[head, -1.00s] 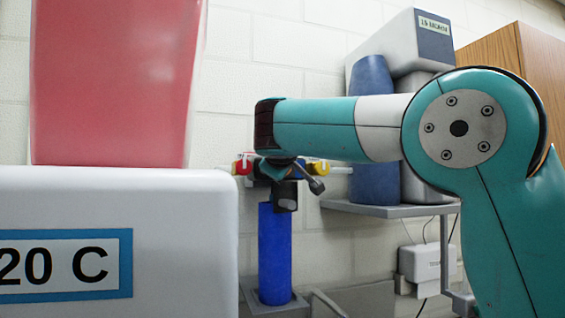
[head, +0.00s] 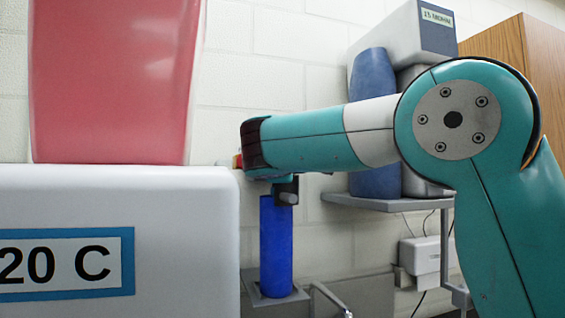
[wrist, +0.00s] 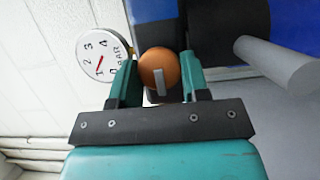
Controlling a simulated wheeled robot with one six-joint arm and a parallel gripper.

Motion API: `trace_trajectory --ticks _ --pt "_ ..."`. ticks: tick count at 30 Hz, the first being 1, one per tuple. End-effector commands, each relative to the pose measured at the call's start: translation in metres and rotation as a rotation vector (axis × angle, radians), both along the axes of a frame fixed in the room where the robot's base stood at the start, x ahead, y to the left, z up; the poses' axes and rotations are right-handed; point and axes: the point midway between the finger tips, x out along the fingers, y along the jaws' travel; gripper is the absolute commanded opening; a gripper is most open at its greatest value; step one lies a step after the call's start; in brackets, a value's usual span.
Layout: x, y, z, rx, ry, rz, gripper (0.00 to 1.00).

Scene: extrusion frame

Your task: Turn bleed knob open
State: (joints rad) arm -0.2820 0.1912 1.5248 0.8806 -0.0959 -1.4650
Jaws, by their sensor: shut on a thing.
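The bleed knob (wrist: 160,70) is a round orange knob with a grey bar mark on its face. In the wrist view it sits between the two teal fingers of my gripper (wrist: 161,80), which are shut on it. In the head view the knob and fingertips are hidden behind my wrist. A round white gauge (wrist: 104,59) marked BAR, with a red pointer near 1, is just left of the fingers. The blue cylinder (head: 276,246) stands upright below my wrist, with a dark fitting on top.
A white box labelled 20 C (head: 120,195) with a red container (head: 110,80) on it stands close at left. A grey shelf (head: 385,201) holds blue and grey containers behind my arm. A grey cylindrical part (wrist: 275,60) lies right of my fingers in the wrist view.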

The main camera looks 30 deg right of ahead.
Motion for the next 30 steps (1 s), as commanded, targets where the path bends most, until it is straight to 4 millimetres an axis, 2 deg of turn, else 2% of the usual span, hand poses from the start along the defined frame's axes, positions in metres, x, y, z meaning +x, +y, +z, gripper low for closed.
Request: trace_trajectory --ticks 13,14,16,17,26,30 --pt "0.000 0.001 0.000 -0.009 0.003 0.002 0.19" --pt "0.000 0.001 0.000 -0.009 0.003 0.002 0.47" --pt "0.000 0.001 0.000 -0.009 0.003 0.002 0.63" --pt "0.000 0.001 0.000 -0.009 0.003 0.002 0.66" --pt "-0.002 0.002 -0.001 -0.008 0.002 0.002 0.66" --pt "-0.016 0.012 -0.004 -0.008 0.001 0.005 0.66"
